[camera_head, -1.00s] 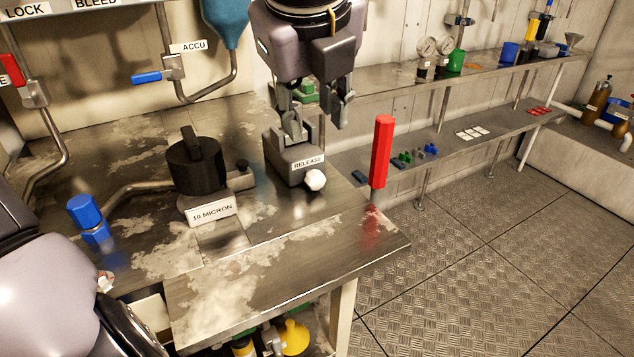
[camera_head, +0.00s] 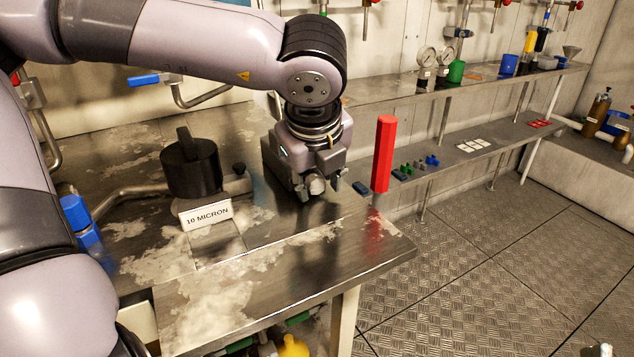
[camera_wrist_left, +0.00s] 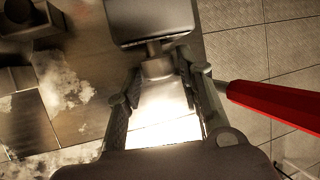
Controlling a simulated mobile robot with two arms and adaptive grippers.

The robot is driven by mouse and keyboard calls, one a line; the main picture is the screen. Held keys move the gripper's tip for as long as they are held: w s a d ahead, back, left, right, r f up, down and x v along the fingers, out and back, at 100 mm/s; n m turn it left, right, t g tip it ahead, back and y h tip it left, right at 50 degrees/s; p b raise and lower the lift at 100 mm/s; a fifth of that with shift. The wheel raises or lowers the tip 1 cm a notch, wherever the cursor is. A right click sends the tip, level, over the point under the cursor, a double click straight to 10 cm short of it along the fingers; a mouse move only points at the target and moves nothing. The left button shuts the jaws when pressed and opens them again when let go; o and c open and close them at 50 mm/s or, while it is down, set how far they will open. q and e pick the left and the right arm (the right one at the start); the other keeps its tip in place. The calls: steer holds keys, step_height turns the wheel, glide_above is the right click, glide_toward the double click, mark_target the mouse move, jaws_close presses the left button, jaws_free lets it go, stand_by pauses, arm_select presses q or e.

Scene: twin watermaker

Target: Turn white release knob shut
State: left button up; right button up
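The release block (camera_head: 283,172) stands on the workbench, mostly covered by my left arm in the head view; its label is hidden. It also shows at the top of the left wrist view (camera_wrist_left: 150,22). The release knob (camera_head: 316,184) sticks out from its front on a short stem. In the wrist view the knob (camera_wrist_left: 158,67) looks grey and lies between the fingertips. My left gripper (camera_head: 318,190) points down over the knob, with its fingers (camera_wrist_left: 159,64) spread on either side. I cannot tell whether they touch it. My right gripper is not in view.
A red hexagonal post (camera_head: 383,152) stands close to the right of the left gripper. The black 10 micron filter housing (camera_head: 191,170) is to the left. The front of the workbench (camera_head: 290,275) is clear. Shelves with small parts run along the back wall.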

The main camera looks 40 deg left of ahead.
arm_select(q)
jaws_close()
steer(key=shift+w+d+m+g+y, duration=0.15)
steer(key=shift+g+y, duration=0.15)
steer(key=shift+g, duration=0.35)
steer(key=shift+w+a+m+g+y, duration=0.15)
steer(key=shift+g+y, duration=0.15)
steer(key=shift+g, duration=0.35)
steer(key=shift+d, duration=0.1)
jaws_free()
steer(key=shift+s, duration=0.1)
steer(key=v, duration=1.2)
